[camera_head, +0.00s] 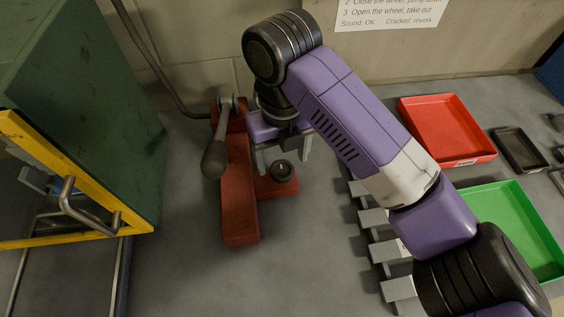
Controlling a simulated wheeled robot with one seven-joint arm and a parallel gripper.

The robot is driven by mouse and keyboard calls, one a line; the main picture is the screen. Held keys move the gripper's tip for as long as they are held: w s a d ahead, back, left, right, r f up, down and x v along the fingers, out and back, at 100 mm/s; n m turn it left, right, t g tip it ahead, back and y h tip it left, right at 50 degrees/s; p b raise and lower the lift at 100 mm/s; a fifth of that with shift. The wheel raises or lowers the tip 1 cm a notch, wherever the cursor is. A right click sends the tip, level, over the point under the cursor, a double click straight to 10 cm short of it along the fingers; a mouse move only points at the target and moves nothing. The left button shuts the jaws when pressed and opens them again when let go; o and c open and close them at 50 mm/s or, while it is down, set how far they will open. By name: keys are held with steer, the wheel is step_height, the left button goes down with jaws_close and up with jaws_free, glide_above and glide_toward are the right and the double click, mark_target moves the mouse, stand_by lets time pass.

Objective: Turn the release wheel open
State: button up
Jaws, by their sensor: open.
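The release wheel (284,170) is a small dark round knob with a lighter centre. It sits on a short side foot of the red hand pump (240,205), right of the pump's long body. The pump's grey lever with a dark grip (214,158) points toward the front on the left. My gripper (283,160) points down with its two grey fingers apart, one to the upper left and one to the upper right of the wheel. It holds nothing. I cannot tell whether the fingers are level with the wheel or above it.
A green press cabinet with a yellow frame (62,180) stands at the left. A hose (150,65) runs behind the pump. A red tray (445,128), a green tray (510,215) and several grey blocks (373,218) lie to the right. The grey bench in front is clear.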

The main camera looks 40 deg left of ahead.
mark_target(282, 169)
steer(key=shift+r, duration=2.4)
